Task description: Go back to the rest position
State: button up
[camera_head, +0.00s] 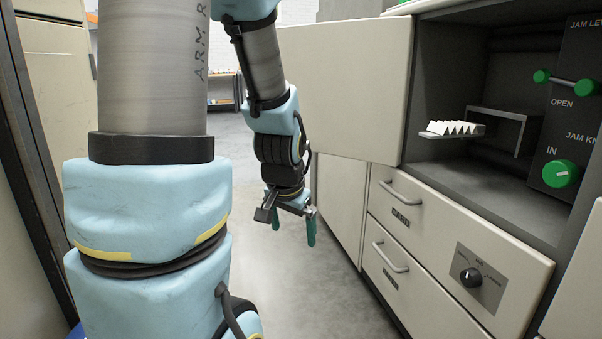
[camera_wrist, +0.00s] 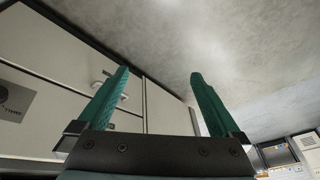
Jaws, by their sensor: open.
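My gripper (camera_head: 291,228) hangs at the end of my arm near the middle of the head view, above the grey floor and left of the cabinet's lower doors. Its green fingers point down. In the wrist view the two green fingers (camera_wrist: 160,85) stand wide apart with nothing between them. My gripper touches nothing that I can see.
A cream cabinet with drawers (camera_head: 455,245) and a rotary switch (camera_head: 471,278) stands to the right. A cabinet door (camera_head: 345,85) stands open. White folded pieces (camera_head: 452,127) sit inside near green knobs (camera_head: 561,174). Floor (camera_head: 325,285) between is clear.

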jog(key=s+a+n+g, duration=0.3)
jog(key=s+a+n, duration=0.2)
jog(key=s, duration=0.1)
notch_tip(320, 180, up, 38)
jog(key=p, duration=3.8)
jog(key=shift+f+y, duration=0.25)
jog(key=shift+y, duration=0.05)
